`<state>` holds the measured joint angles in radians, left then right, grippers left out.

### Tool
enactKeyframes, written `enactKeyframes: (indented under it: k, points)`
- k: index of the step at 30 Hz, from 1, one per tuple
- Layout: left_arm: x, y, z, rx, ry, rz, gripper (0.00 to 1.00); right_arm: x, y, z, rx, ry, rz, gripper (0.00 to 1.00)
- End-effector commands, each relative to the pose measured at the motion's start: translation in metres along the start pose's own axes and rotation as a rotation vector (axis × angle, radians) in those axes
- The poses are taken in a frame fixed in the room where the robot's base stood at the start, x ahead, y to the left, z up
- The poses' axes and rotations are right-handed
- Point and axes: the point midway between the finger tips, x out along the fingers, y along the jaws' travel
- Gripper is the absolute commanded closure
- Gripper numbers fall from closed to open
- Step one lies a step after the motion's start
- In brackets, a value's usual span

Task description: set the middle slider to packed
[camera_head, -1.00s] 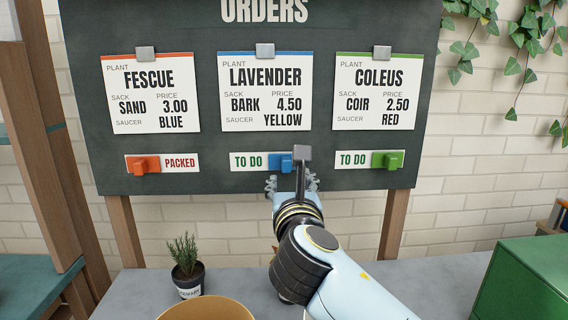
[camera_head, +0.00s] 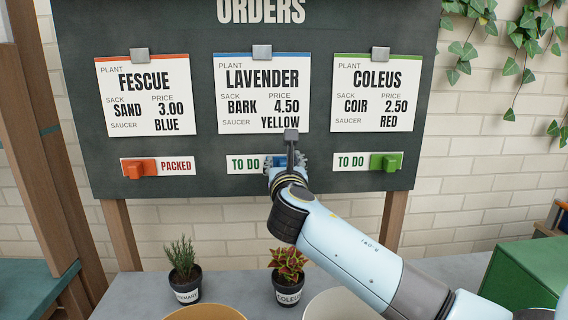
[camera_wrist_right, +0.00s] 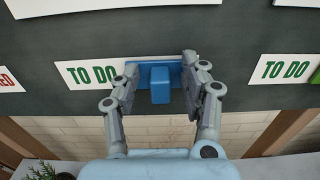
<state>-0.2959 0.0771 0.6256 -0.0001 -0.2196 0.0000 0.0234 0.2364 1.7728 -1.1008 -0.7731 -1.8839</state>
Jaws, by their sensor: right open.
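The middle slider is a blue block (camera_wrist_right: 160,85) on a strip under the LAVENDER card (camera_head: 262,95). It sits at the right of its strip, and the words TO DO (camera_head: 244,163) show to its left. My right gripper (camera_wrist_right: 158,80) is open, with one finger on each side of the blue block in the right wrist view. I cannot tell whether the fingers touch it. In the head view my right gripper (camera_head: 288,160) covers most of the block. My left gripper is not in view.
The orange slider (camera_head: 139,169) sits left and shows PACKED. The green slider (camera_head: 385,162) sits right and shows TO DO. Below the board (camera_head: 330,178), two potted plants (camera_head: 187,284) (camera_head: 288,278) stand on the grey counter. A green box (camera_head: 522,275) is at right.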

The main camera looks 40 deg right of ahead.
Motion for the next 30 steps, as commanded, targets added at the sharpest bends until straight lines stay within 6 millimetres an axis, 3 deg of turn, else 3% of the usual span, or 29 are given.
enactKeyframes:
  k: [5, 15, 26, 30]
  points:
    - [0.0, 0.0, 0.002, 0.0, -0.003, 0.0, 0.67, 0.0, 0.0, 0.0, 0.0, 0.0, 0.0, 0.56]
    - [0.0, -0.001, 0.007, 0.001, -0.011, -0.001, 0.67, 0.0, 0.0, 0.0, 0.0, 0.0, 0.0, 1.0]
    - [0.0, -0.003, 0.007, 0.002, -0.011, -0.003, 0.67, 0.0, 0.002, 0.0, 0.001, 0.001, 0.0, 1.0]
    - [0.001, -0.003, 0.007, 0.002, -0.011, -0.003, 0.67, 0.0, 0.024, -0.001, 0.007, 0.002, -0.002, 1.0]
